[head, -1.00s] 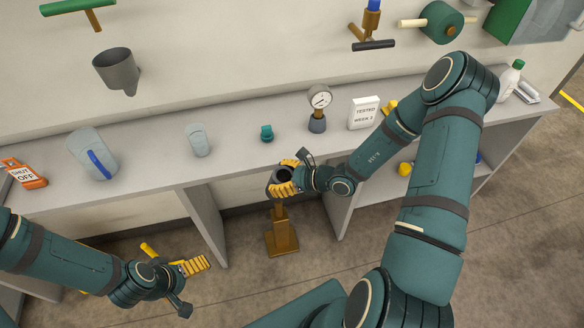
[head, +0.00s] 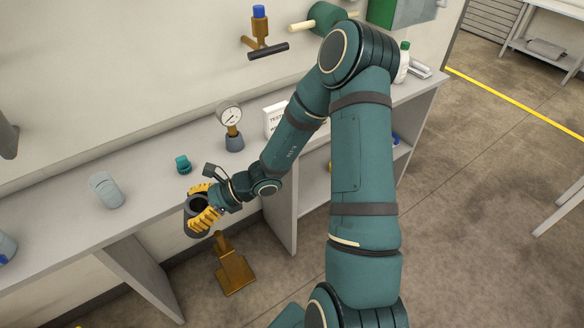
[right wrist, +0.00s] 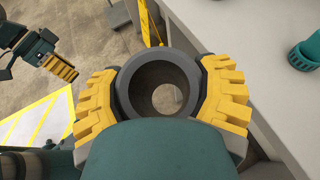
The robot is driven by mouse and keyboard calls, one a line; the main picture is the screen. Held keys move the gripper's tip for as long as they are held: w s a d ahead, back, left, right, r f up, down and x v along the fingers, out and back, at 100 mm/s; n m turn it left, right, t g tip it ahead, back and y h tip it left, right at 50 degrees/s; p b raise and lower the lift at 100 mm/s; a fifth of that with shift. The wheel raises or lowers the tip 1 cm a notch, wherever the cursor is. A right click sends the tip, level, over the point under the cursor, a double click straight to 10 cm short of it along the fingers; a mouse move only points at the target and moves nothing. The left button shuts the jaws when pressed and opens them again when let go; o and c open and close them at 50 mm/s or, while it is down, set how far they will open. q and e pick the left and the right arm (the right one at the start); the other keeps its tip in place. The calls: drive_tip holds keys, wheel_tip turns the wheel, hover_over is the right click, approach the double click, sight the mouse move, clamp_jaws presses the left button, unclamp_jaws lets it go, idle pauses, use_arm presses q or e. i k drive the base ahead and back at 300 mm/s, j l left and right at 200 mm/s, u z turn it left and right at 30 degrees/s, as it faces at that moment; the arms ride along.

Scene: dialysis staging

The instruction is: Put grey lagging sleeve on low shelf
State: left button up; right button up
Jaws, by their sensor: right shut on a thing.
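The grey lagging sleeve (head: 192,222) is a thick dark grey tube held in my right gripper (head: 204,210), in front of the bench edge. In the right wrist view the sleeve (right wrist: 122,92) shows end-on, with the floor visible through its bore. The yellow fingers of my right gripper (right wrist: 160,97) press on it from both sides. My left gripper (right wrist: 62,68) shows only at the upper left of the right wrist view; its jaw gap is unclear. A low shelf (head: 312,205) lies under the bench right of the upright panel, partly hidden by my right arm.
The bench top (head: 140,205) carries a grey cup (head: 106,190), a teal fitting (head: 183,164), a gauge (head: 231,120) and a white sign (head: 275,116). A brown pedestal (head: 232,270) stands on the floor below the sleeve. Open floor (head: 470,200) lies at right.

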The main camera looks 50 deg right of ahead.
sight(324, 181)
drive_tip(key=k+l, duration=0.1)
drive_tip(key=l, duration=0.3)
drive_tip(key=k+l, duration=0.1)
drive_tip(key=l, duration=0.35)
drive_tip(key=k+l, duration=0.1)
drive_tip(key=l, duration=0.3)
drive_tip(key=k+l, duration=0.1)
drive_tip(key=l, duration=0.35)
drive_tip(key=k+l, duration=0.1)
drive_tip(key=l, duration=0.3)
